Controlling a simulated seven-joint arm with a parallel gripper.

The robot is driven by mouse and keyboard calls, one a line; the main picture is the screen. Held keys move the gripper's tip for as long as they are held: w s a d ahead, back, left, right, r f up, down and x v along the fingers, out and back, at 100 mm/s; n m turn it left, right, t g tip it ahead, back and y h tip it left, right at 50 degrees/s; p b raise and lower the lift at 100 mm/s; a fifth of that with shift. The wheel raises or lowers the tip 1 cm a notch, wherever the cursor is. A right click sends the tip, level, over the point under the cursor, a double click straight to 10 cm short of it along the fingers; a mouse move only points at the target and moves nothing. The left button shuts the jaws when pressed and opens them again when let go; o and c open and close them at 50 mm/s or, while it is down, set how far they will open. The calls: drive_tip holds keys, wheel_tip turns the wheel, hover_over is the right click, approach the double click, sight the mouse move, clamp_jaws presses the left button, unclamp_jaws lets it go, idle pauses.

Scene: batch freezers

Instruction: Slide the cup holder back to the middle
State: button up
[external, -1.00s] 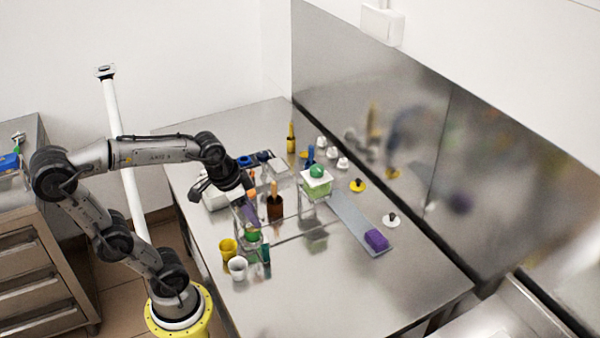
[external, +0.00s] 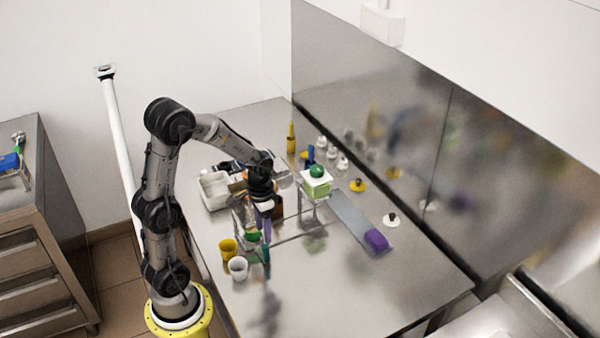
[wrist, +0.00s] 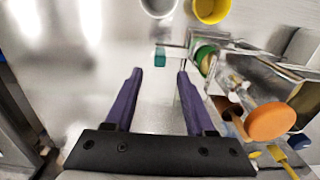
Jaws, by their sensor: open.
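What appears to be the cup holder is a small metal frame with a green round piece (external: 253,238), at the near-left end of a thin metal rail on the steel table. In the wrist view its green piece (wrist: 204,54) lies right of my fingers, with a small teal tab (wrist: 160,57) just beyond the fingertips. My gripper (external: 261,237) points down beside the holder, its purple fingers apart and nothing between them; in the wrist view the open gripper (wrist: 158,74) has bare steel between its fingers. The gripper partly hides the holder in the external view.
A yellow cup (external: 228,248) and a white cup (external: 238,267) stand close by. A green-and-white box with a green ball (external: 316,180) is at the rail's far end. An orange disc (wrist: 270,122) is near the right finger. A purple block (external: 376,240) lies right.

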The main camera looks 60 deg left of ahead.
sight(265, 245)
wheel_tip(265, 245, down, 8)
idle(0.4)
clamp_jaws()
idle(1.3)
